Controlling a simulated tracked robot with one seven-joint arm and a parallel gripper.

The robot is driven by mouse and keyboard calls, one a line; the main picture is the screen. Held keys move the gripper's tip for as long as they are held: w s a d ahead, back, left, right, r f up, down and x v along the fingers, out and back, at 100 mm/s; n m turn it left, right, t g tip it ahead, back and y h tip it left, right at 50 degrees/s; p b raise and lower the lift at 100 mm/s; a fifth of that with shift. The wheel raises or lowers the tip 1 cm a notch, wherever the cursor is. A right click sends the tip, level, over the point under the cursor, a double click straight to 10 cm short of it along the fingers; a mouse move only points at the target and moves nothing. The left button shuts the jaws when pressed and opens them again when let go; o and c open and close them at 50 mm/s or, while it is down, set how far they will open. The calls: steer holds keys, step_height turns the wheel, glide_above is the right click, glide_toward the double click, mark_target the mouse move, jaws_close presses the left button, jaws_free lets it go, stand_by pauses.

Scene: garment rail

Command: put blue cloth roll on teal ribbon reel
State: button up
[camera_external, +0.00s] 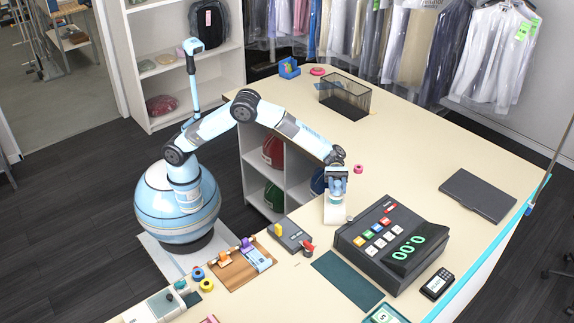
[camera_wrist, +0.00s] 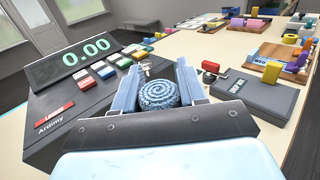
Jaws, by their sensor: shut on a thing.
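The blue cloth roll (camera_wrist: 158,94) shows its spiral end in the wrist view. My gripper (camera_wrist: 158,86) is shut on it, with a finger on each side. In the external view my gripper (camera_external: 335,207) points down over the counter beside the cash register; the roll cannot be made out there. A small teal round thing (camera_external: 181,285) at the front left of the counter may be the teal ribbon reel, but it is too small to be sure. It lies well to the left of my gripper.
The cash register (camera_external: 378,241) stands close to the right of my gripper. A grey box (camera_external: 290,236) with a yellow block and a wooden board (camera_external: 238,270) with clips lie to the left. Blue and yellow reels (camera_external: 197,274) lie beyond the board. A mesh basket (camera_external: 345,96) stands behind.

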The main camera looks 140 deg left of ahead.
steer(key=shift+f, duration=0.25)
steer(key=o, duration=1)
